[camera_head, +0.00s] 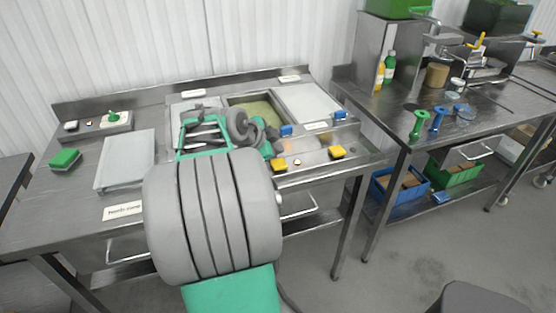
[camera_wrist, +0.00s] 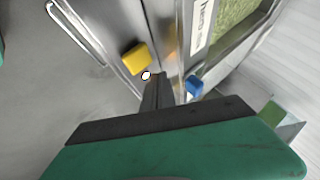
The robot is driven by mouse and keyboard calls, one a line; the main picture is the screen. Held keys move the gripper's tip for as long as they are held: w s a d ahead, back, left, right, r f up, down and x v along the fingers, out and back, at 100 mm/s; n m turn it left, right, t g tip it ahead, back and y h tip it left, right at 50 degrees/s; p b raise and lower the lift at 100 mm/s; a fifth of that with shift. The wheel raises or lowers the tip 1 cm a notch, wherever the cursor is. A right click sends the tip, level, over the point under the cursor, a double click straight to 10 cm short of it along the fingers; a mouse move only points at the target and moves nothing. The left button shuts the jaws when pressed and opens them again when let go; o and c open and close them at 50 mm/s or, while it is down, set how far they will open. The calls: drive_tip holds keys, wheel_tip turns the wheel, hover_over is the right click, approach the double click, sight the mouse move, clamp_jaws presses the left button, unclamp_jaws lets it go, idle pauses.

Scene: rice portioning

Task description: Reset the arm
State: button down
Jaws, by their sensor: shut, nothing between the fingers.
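My gripper (camera_wrist: 155,78) is shut and empty in the wrist view, its dark fingers pointing at the steel counter front. A small white round thing (camera_wrist: 146,76) shows beside the fingertips; I cannot tell if they touch. A yellow block (camera_wrist: 135,57) lies to the left of the fingers and a blue block (camera_wrist: 194,86) to the right. In the head view my grey and green arm is folded over the counter (camera_head: 55,215), and its grey body hides part of the front edge. The fingers cannot be made out there.
A well with greenish contents (camera_head: 258,108) lies behind my arm, next to a pale lid (camera_head: 307,101). A grey tray (camera_head: 126,160) and a green sponge (camera_head: 65,159) are at left. A second steel table (camera_head: 385,112) with bottles and blue and green tools stands at right. Floor between is clear.

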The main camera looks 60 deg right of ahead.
drive_tip(key=shift+r+p, duration=0.4)
drive_tip(key=shift+r, duration=1.2)
drive_tip(key=w+a+f+n+t+y, duration=0.1)
drive_tip(key=w+a+n+t+y, duration=0.1)
drive_tip(key=w+a+n, duration=0.65)
drive_tip(key=w+a+f+n+t+y, duration=0.1)
drive_tip(key=w+a+f+n+t, duration=0.3)
drive_tip(key=a, duration=0.7)
drive_tip(key=s+a+f+n+g+y, duration=0.1)
drive_tip(key=a+n+y, duration=0.4)
drive_tip(key=a+n, duration=1)
drive_tip(key=s+a+f, duration=0.1)
drive_tip(key=a, duration=1.1)
drive_tip(key=shift+a+f+y, duration=0.15)
drive_tip(key=shift+a+y, duration=0.05)
drive_tip(key=shift+y, duration=0.2)
drive_tip(key=shift+n, duration=0.25)
